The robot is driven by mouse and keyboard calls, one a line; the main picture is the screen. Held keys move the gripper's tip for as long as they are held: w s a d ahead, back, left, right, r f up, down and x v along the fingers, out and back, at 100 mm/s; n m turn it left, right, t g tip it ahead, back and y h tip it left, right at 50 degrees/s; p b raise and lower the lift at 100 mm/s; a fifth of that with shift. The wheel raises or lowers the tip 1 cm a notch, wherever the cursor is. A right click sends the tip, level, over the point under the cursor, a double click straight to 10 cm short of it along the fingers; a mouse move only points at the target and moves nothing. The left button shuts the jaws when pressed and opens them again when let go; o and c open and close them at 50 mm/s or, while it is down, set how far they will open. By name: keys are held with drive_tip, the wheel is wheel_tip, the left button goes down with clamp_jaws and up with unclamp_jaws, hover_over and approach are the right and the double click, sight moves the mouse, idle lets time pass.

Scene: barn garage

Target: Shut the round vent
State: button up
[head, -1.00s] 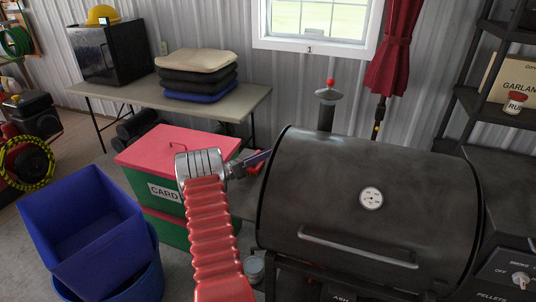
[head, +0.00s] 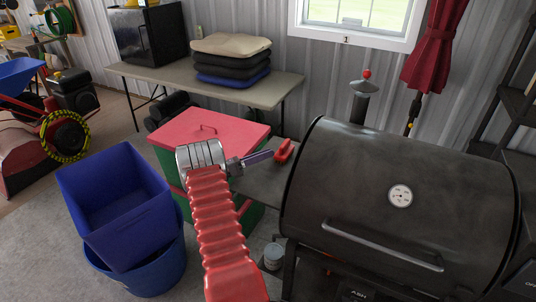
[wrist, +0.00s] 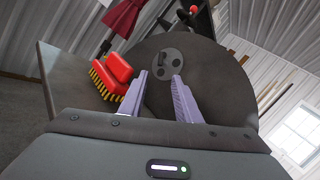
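The round vent (wrist: 172,68) is a grey disc with dark holes and a small tab, set in the flat end of the black grill barrel. It shows in the wrist view just beyond my fingertips. In the head view that end of the grill (head: 400,190) is turned away, so the vent is hidden there. My gripper (wrist: 159,76) is open and empty, its two purple fingers apart on either side of the vent's lower part. I cannot tell whether they touch it. In the head view my gripper (head: 268,155) points right, toward the grill's left end.
A red brush (wrist: 112,75) lies on the grill's side shelf (wrist: 45,75), close left of my fingers; it also shows in the head view (head: 284,151). A chimney (head: 359,105) with a red knob rises behind. A red-lidded box (head: 215,130) and blue bins (head: 120,205) stand left.

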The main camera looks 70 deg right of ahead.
drive_tip(key=shift+o, duration=0.3)
drive_tip(key=w+a+r+m+t+y, duration=0.2)
drive_tip(key=w+a+r+m+t, duration=0.2)
drive_tip(key=a+r, duration=0.65)
drive_tip(key=w+a+r+m+t+y, duration=0.3)
drive_tip(key=w+a+r+t, duration=0.15)
drive_tip(key=a, duration=1.15)
drive_tip(key=s+a+r+m+t+y, duration=0.1)
drive_tip(key=a+t, duration=0.3)
drive_tip(key=a, duration=0.9)
drive_tip(key=s+a+r+m+t+y, duration=0.1)
drive_tip(key=s+a+m+t+y, duration=0.2)
drive_tip(key=a, duration=0.9)
drive_tip(key=s+a+r+m+t+y, duration=0.1)
drive_tip(key=s+a+m+t+y, duration=0.2)
drive_tip(key=a, duration=1)
drive_tip(key=shift+a+r+t+y, duration=0.4)
drive_tip(key=shift+t+y, duration=0.2)
drive_tip(key=shift+t, duration=0.55)
drive_tip(key=shift+d, duration=0.1)
